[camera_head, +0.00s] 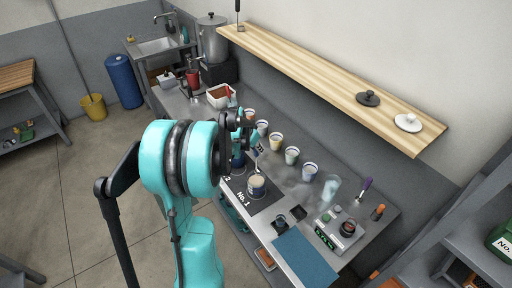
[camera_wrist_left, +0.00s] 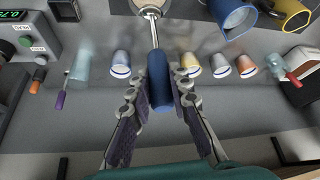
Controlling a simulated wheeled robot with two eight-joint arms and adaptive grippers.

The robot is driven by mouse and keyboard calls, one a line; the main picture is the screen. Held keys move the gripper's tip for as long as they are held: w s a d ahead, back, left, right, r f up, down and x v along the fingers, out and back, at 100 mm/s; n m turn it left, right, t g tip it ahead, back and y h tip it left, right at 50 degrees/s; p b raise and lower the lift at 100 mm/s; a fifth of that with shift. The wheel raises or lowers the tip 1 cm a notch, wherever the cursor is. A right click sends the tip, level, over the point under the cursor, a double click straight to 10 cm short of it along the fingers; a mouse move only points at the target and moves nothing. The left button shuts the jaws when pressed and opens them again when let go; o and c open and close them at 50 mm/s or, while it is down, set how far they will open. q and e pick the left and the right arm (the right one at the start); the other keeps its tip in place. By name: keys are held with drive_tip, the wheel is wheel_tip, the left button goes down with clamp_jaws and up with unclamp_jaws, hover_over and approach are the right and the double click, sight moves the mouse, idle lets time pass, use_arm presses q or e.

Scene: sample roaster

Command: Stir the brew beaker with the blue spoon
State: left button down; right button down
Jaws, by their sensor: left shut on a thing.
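My left gripper (camera_head: 237,126) is over the bench, beside the row of cups. In the left wrist view the gripper (camera_wrist_left: 160,92) is shut on the blue handle of the spoon (camera_wrist_left: 157,68). The spoon's metal shaft points to the top edge of that view, where it overlaps a pale round vessel that is mostly cut off. I cannot tell whether the spoon's tip is inside it. A beaker (camera_head: 257,188) with pale contents stands on the dark mat marked No.1. A dark blue vessel (camera_head: 238,162) stands behind it, partly hidden by my arm. My right gripper is not in view.
Several cups (camera_head: 292,155) stand in a row along the back of the bench. A wooden shelf (camera_head: 320,75) hangs above. A white container (camera_head: 220,95) is at the far end.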

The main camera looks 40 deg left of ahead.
use_arm(q)
drive_tip(key=shift+f+b, duration=3.1)
drive_tip(key=shift+f, duration=1)
drive_tip(key=shift+s+b, duration=0.1)
drive_tip(key=shift+b, duration=0.55)
drive_tip(key=shift+r+p, duration=2.8)
drive_tip(key=shift+r, duration=1.2)
